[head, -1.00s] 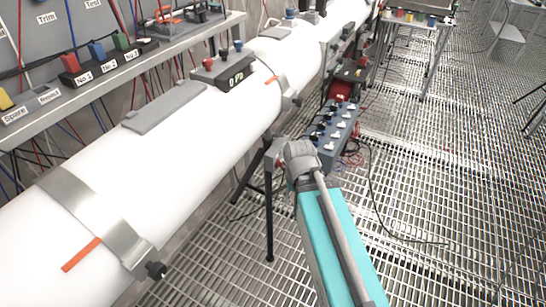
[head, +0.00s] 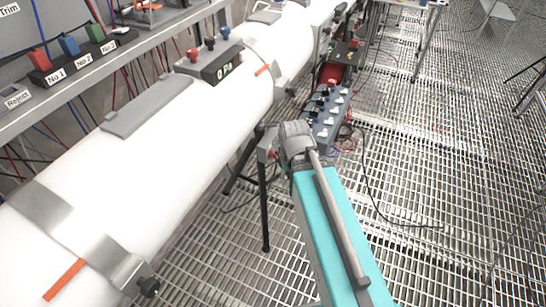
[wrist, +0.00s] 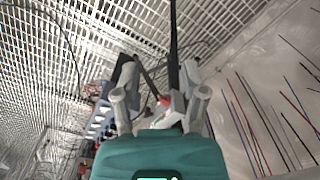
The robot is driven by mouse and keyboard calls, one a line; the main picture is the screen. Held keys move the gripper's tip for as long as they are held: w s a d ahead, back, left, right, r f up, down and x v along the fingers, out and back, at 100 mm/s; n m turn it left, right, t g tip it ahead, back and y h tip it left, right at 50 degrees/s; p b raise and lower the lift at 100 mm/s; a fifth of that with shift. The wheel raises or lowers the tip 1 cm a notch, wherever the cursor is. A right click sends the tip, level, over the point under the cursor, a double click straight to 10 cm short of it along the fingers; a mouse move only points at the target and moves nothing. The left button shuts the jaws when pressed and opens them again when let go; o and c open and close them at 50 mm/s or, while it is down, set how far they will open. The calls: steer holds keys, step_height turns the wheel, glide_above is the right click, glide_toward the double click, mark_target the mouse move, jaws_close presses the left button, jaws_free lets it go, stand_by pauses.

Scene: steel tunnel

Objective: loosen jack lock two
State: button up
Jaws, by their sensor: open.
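A jack stand with dark legs (head: 265,215) stands beside the white tube, with a small red part (head: 272,155) near its top. In the wrist view a red-tipped pale part (wrist: 163,101) shows between the fingers, near a dark upright bar. I cannot tell which jack lock is number two, as no number on the stand is legible. My gripper (wrist: 160,92) is open, with its two grey fingers apart around the view of the red part; contact is not visible.
The long white tube (head: 180,140) runs along the left, with a metal strap and black knob (head: 148,287) in front. A blue-grey switch box (head: 327,115) stands beyond my arm. Cables lie on the grated floor (head: 440,190), which is mostly free at right.

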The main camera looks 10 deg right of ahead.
steer(key=w+f+m+t+y+b, duration=0.1)
steer(key=w+f+m+y+b, duration=0.4)
steer(key=f+b, duration=0.55)
steer(key=m+t+y+b, duration=1)
steer(key=m+b, duration=0.4)
steer(key=b, duration=1.5)
glide_toward(277, 156)
steer(key=shift+r+v, duration=0.15)
steer(key=shift+v, duration=0.6)
steer(key=shift+r+v, duration=0.15)
steer(key=shift+v, duration=0.55)
steer(key=shift+a, duration=0.2)
steer(key=x, duration=1.3)
steer(key=shift+w+a+f, duration=0.15)
steer(key=shift+a+f, duration=0.05)
steer(key=shift+f, duration=0.15)
steer(key=shift+c, duration=0.3)
